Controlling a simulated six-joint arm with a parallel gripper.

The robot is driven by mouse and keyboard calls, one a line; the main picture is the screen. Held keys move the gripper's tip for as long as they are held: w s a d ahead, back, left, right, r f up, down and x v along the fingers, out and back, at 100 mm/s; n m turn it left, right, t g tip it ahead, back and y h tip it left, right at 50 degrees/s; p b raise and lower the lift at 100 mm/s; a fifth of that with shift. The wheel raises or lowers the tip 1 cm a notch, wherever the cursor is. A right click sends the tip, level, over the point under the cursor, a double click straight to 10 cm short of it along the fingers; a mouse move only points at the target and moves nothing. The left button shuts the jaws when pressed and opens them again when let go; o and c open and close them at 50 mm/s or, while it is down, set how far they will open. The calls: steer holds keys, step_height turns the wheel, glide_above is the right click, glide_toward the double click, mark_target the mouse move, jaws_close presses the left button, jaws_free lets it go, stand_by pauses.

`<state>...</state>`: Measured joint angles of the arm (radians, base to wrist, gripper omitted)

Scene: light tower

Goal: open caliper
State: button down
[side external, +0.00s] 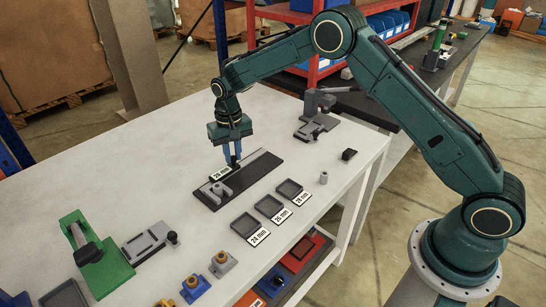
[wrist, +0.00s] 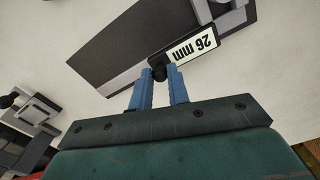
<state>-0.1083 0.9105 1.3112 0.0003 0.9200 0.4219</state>
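The caliper (side external: 262,170) is a long dark plate on the white table, with grey jaws (side external: 214,191) at its near left end and a small gap between them. A white "26 mm" label (side external: 221,173) sits on it; the label also shows in the wrist view (wrist: 191,45). My gripper (side external: 234,158) points down at the caliper beside this label. In the wrist view its two blue fingers (wrist: 159,74) stand slightly apart, with the caliper's black knob (wrist: 157,62) between their tips. They appear closed on the knob. The jaws are out of clear sight in the wrist view.
Three dark trays, labelled 24 mm (side external: 244,225), 25 mm (side external: 268,206) and 28 mm (side external: 289,189), lie in front of the caliper. A grey post (side external: 323,178) stands to the right. A green fixture (side external: 104,265) and a grey fixture (side external: 147,243) stand left. A grey device (side external: 314,122) stands behind right.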

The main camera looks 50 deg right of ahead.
steer(key=shift+d, duration=1.4)
steer(key=c, duration=1.3)
jaws_free()
steer(key=shift+c, duration=0.2)
steer(key=shift+r, duration=0.15)
step_height(320, 180, up, 14)
steer(key=shift+f, duration=0.2)
steer(key=shift+r, duration=0.1)
